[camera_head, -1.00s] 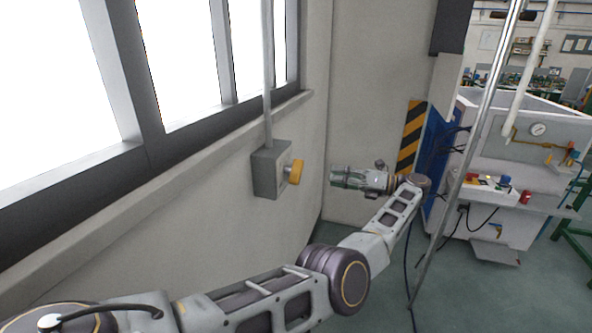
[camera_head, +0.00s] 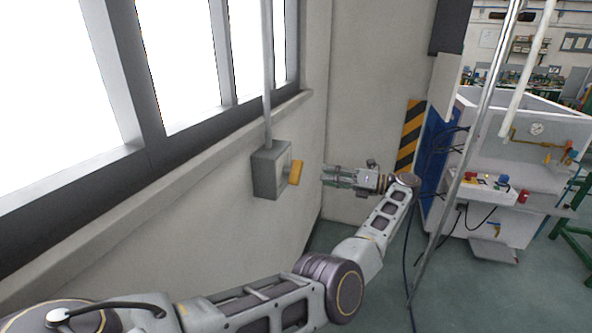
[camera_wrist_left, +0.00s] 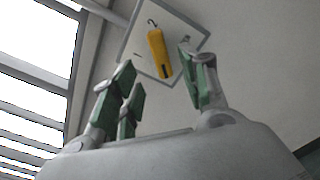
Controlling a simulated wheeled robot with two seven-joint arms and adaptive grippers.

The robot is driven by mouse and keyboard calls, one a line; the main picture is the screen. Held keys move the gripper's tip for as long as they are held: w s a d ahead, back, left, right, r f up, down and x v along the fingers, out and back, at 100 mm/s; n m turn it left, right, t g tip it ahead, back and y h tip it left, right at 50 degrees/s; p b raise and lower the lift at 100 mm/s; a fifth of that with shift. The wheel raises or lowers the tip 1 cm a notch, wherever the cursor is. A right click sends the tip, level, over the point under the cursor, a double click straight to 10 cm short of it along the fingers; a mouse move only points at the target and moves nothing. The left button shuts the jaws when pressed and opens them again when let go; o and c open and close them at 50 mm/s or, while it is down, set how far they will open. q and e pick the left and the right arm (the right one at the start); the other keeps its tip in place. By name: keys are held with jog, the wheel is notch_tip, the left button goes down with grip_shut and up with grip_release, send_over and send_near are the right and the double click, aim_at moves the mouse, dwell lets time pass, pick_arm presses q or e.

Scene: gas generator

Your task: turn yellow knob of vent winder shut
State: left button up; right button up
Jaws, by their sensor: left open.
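The yellow knob (camera_head: 296,172) sits on the front of the grey vent winder box (camera_head: 267,174), which is fixed to the wall below the window. In the left wrist view the knob (camera_wrist_left: 158,53) is a long yellow bar on a pale plate (camera_wrist_left: 182,62) with small marks around it. My left gripper (camera_head: 328,173) is open and empty, a short way to the right of the knob and apart from it, with its fingers pointing towards it. In the left wrist view the green-padded fingers (camera_wrist_left: 165,85) are spread below the knob. My right gripper does not show.
A grey conduit (camera_head: 266,70) runs up from the box past the window (camera_head: 180,60). A metal pole (camera_head: 470,150) and a white machine (camera_head: 500,200) with cables stand to the right. The space between gripper and knob is clear.

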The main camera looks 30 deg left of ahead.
aim_at(301, 171)
pick_arm(q)
jog(key=p+x, duration=0.1)
jog(key=x, duration=0.3)
jog(key=shift+a, duration=0.15)
jog(key=shift+s+a+p, duration=0.1)
jog(key=shift+a+p, duration=0.25)
jog(key=p+x, duration=0.1)
jog(key=x, duration=0.4)
jog(key=shift+s+a+p, duration=0.1)
jog(key=shift+a+p, duration=0.2)
jog(key=shift+a, duration=0.4)
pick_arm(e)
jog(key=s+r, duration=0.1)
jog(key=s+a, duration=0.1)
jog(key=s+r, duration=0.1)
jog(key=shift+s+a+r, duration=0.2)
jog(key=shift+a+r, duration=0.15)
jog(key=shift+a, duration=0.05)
pick_arm(q)
jog(key=shift+c, duration=0.3)
